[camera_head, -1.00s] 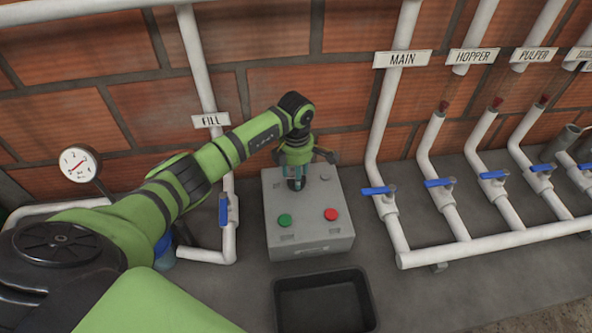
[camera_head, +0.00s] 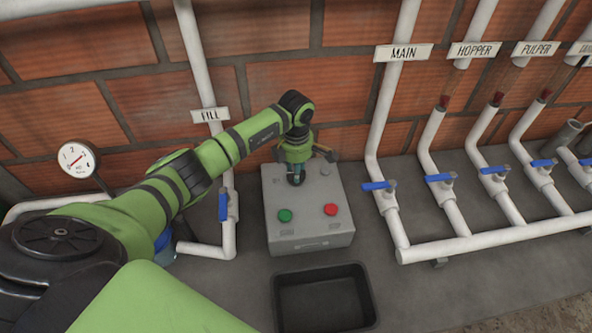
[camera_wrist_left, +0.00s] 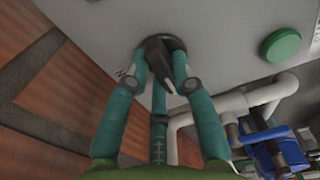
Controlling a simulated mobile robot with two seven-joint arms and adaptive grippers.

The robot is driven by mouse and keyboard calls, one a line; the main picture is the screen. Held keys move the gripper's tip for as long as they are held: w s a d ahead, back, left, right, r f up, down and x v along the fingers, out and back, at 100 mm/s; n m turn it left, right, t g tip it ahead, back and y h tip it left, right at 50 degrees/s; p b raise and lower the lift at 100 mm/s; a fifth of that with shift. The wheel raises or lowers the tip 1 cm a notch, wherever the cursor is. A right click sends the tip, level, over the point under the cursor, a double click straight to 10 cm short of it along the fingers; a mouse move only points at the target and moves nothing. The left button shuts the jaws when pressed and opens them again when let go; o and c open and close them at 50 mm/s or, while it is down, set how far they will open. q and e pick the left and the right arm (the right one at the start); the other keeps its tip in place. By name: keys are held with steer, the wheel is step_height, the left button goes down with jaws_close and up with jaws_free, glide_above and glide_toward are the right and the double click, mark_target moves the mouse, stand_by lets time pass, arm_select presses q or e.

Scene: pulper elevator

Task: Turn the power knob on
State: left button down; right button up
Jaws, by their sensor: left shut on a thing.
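The power knob (camera_wrist_left: 158,62) is a black knob on a round dark base on the grey control box (camera_head: 308,238). In the left wrist view the teal fingers of my left gripper (camera_wrist_left: 160,68) are closed around it, on both sides. In the head view my left gripper (camera_head: 297,176) points down at the rear part of the box top and hides most of the knob. A small white mark shows on the knob; its exact setting is hard to read. The box also bears a green button (camera_head: 285,215) and a red button (camera_head: 330,209). My right gripper is out of view.
An empty black tray (camera_head: 323,268) sits in front of the box. White pipes with blue valve handles (camera_head: 378,186) stand to the right, and the FILL pipe (camera_head: 229,240) to the left. A gauge (camera_head: 77,160) and brick wall are behind.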

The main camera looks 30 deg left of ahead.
arm_select(q)
steer(key=m+b, duration=0.4)
steer(key=b, duration=0.1)
steer(key=m+b, duration=0.4)
steer(key=b, duration=0.1)
steer(key=m+b, duration=0.4)
steer(key=b, duration=0.1)
steer(key=shift+d+f+m, duration=0.2)
steer(key=shift+f+m, duration=0.15)
steer(key=shift+m, duration=0.05)
steer(key=shift+s+m+b, duration=0.1)
steer(key=shift+m+b, duration=0.95)
steer(key=shift+m, duration=0.15)
steer(key=shift+d+r+m+b, duration=0.1)
steer(key=shift+r+m+b, duration=0.1)
steer(key=shift+m+b, duration=0.7)
steer(key=shift+m, duration=0.4)
steer(key=c, duration=1)
jaws_free()
steer(key=shift+c, duration=0.2)
steer(key=shift+r, duration=0.15)
